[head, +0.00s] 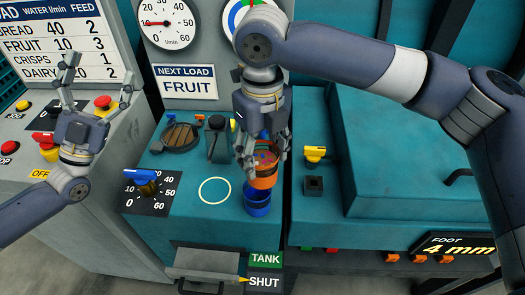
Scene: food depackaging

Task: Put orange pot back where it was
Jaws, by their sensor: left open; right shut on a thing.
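The orange pot (264,182) is held by my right gripper (262,160), which is shut on it. Coloured bits show inside its open top. A blue pot (257,207) stands on the teal worktop just in front of and below the orange pot; whether they touch is unclear. A white ring mark (215,191) on the worktop to the left is empty. My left gripper (98,85) is open and empty, raised over the grey cabinet at the left, with its fingers pointing up.
A blue-handled dial (146,184) is left of the white ring. A round grated drain (180,136) and a black lever (216,135) lie behind it. A yellow-handled valve (315,154) is at right. A sign (188,82) reads NEXT LOAD FRUIT. A drawer marked SHUT (205,262) is at the front.

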